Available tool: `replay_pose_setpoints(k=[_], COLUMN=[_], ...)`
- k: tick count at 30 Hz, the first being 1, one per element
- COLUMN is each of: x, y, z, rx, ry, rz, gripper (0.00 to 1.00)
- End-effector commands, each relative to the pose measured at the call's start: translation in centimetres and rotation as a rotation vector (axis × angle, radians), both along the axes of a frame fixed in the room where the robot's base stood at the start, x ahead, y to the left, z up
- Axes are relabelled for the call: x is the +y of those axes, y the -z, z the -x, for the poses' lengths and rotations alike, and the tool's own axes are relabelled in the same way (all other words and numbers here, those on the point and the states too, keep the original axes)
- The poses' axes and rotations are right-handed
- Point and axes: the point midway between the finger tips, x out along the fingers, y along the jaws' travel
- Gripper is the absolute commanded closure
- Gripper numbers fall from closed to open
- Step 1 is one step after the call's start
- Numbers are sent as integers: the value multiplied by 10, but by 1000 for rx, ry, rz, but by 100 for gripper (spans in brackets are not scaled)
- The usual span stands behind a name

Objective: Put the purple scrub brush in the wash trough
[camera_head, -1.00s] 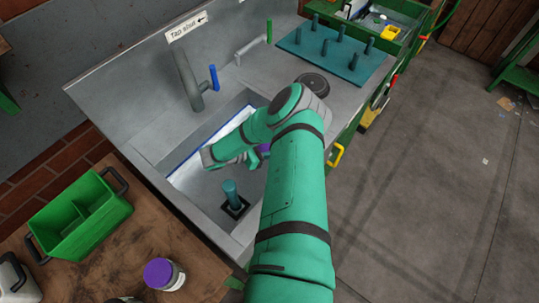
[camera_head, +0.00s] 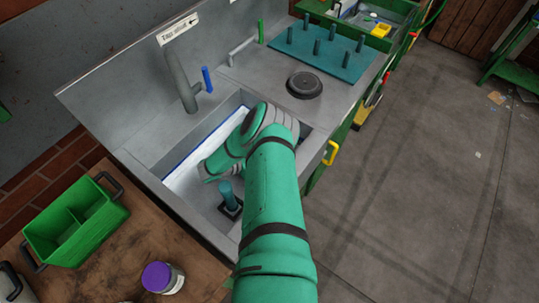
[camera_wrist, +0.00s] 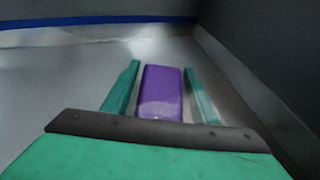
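The purple scrub brush (camera_wrist: 161,92) shows in the wrist view as a smooth purple block lying between my two teal fingers. My gripper (camera_wrist: 162,66) looks open, with a narrow gap on each side of the brush. In the head view my gripper is down inside the wash trough (camera_head: 158,176), a grey metal basin with a pale floor and a blue line along its edge. In the wrist view the trough floor (camera_wrist: 55,80) lies beyond the fingers. I cannot tell whether the brush touches it.
A tap (camera_head: 184,82) rises at the back. A green divided caddy (camera_head: 80,222) and a purple-lidded jar (camera_head: 160,277) stand on the wooden bench. A teal peg board (camera_head: 318,50) lies on the counter.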

Motion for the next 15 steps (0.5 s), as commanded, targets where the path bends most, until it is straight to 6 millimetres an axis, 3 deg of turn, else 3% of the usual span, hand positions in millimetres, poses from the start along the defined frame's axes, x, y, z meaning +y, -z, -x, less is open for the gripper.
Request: replay_pose_setpoints(k=[11,15], x=[2,15], y=[-2,-7], z=[0,8], rx=[0,1], ry=[-1,-2], rz=[0,-2], gripper=[42,42])
